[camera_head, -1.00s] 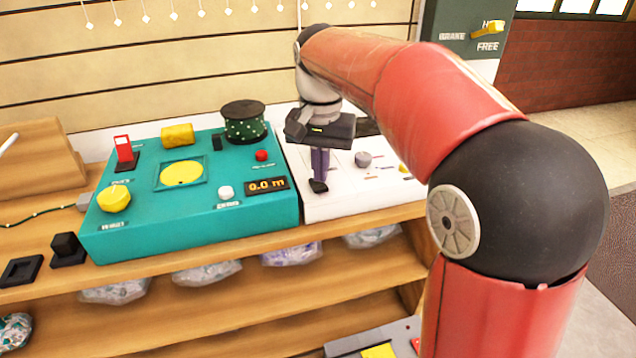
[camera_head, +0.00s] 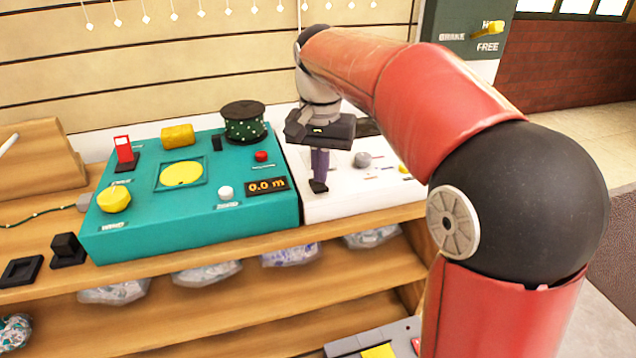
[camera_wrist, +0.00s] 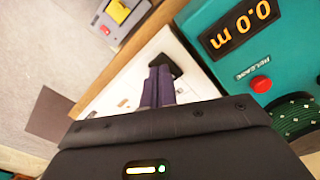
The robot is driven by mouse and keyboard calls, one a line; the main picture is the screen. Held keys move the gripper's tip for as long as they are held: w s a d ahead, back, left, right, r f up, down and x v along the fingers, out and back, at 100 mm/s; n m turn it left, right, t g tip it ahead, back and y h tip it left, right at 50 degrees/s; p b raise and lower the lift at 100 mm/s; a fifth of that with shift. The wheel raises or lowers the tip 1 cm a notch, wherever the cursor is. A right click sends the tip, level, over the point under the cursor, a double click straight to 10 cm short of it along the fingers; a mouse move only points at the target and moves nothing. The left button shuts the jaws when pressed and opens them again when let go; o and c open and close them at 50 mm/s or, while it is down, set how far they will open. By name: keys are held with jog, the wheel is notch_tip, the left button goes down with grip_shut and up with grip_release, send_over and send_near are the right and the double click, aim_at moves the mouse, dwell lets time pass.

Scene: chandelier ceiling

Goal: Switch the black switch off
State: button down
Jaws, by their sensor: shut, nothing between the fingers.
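My gripper (camera_head: 318,186) points down over the white panel (camera_head: 345,200), right of the teal console. Its purple fingers are together, and they also show in the wrist view (camera_wrist: 160,75). A black piece sits at the finger ends, low over the panel. I cannot tell whether it is only the fingertips or includes a black switch there, nor whether they touch the panel. A small upright black part (camera_head: 217,143), possibly a switch, stands on the teal console between the yellow cylinder and the spool. It is away from my gripper.
The teal console (camera_head: 150,235) carries a red switch (camera_head: 124,149), a yellow knob (camera_head: 114,199), a green spool (camera_head: 243,125) and a red button (camera_head: 261,156). A grey knob (camera_head: 362,160) is right of my fingers. A black block (camera_head: 67,248) stands at the left. A brake lever (camera_head: 490,30) is behind.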

aim_at(321, 188)
jog(key=shift+f+b, duration=0.6)
jog(key=shift+f, duration=0.35)
dwell(0.9)
notch_tip(321, 188, up, 7)
jog(key=p, duration=0.7)
jog(key=shift+r, duration=0.1)
dwell(0.4)
jog(key=s+d+f+n+t, duration=0.2)
jog(key=s+d, duration=0.3)
jog(key=s, duration=0.5)
jog(key=s+d+f+n+t, duration=0.1)
jog(key=s+d+f+t, duration=0.2)
jog(key=s, duration=0.8)
jog(key=shift+s+d+f+n+t, duration=0.2)
jog(key=shift+d+f+n+t, duration=0.25)
jog(key=shift+d, duration=0.5)
jog(key=shift+f, duration=0.1)
